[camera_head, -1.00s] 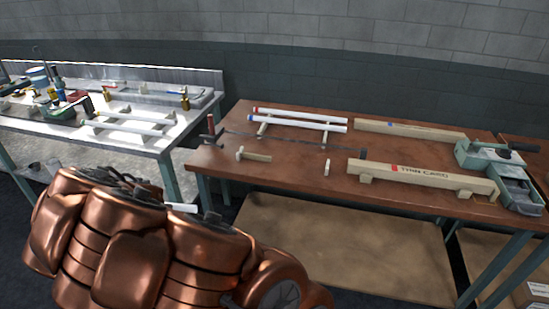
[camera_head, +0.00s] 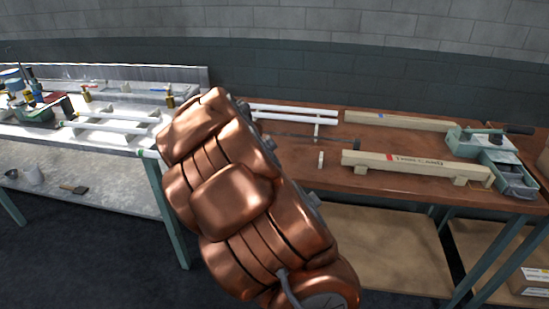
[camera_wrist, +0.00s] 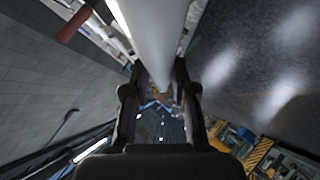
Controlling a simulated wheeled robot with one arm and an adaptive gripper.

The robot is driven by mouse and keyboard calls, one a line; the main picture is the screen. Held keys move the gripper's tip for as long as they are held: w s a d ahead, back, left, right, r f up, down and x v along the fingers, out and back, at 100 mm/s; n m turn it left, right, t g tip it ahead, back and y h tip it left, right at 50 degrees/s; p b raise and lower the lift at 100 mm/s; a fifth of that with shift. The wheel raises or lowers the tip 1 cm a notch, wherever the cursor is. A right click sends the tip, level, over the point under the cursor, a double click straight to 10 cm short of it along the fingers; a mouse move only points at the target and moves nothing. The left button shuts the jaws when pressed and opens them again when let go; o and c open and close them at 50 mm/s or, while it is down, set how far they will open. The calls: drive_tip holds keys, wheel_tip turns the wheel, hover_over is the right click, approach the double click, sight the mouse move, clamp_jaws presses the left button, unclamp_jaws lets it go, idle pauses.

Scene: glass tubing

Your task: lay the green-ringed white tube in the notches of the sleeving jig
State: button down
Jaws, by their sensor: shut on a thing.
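My gripper (camera_wrist: 158,92) is shut on a white tube (camera_wrist: 155,35), which runs out from between the fingers to the top of the wrist view. Its ring is not visible there. On the brown table, a small upright pale piece (camera_head: 321,160) and a thin dark rod (camera_head: 290,137) show right of my arm. I cannot tell for certain which fixture is the sleeving jig.
Two white tubes (camera_head: 292,112) lie at the back of the brown table (camera_head: 400,190). A long card box (camera_head: 415,165) and a green tool (camera_head: 490,150) stand to the right. The left bench (camera_head: 95,165) holds more white tubes (camera_head: 105,128), bottles and tools.

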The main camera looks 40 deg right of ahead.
drive_tip(key=s+d+b, duration=0.5)
drive_tip(key=s+d, duration=1.3)
drive_tip(key=s, duration=0.1)
drive_tip(key=shift+w+d+f+p, duration=0.1)
drive_tip(key=shift+w+d+p, duration=0.25)
drive_tip(key=shift+w+d, duration=1.5)
drive_tip(key=shift+w+d+f+p, duration=0.15)
drive_tip(key=shift+w+d+p, duration=0.45)
drive_tip(key=shift+w, duration=2.1)
drive_tip(key=shift+w+d+f+p, duration=0.1)
drive_tip(key=shift+w+d+p, duration=0.05)
drive_tip(key=shift+w+d, duration=1.8)
drive_tip(key=shift+w+a+f, duration=0.15)
drive_tip(key=shift+a+f, duration=0.05)
drive_tip(key=shift+f, duration=0.65)
drive_tip(key=shift+w+a+f, duration=0.15)
drive_tip(key=shift+a+f, duration=0.05)
drive_tip(key=shift+f, duration=0.6)
drive_tip(key=shift+f+b, duration=0.3)
drive_tip(key=shift+f, duration=0.3)
drive_tip(key=c, duration=0.9)
unclamp_jaws()
drive_tip(key=shift+c, duration=0.2)
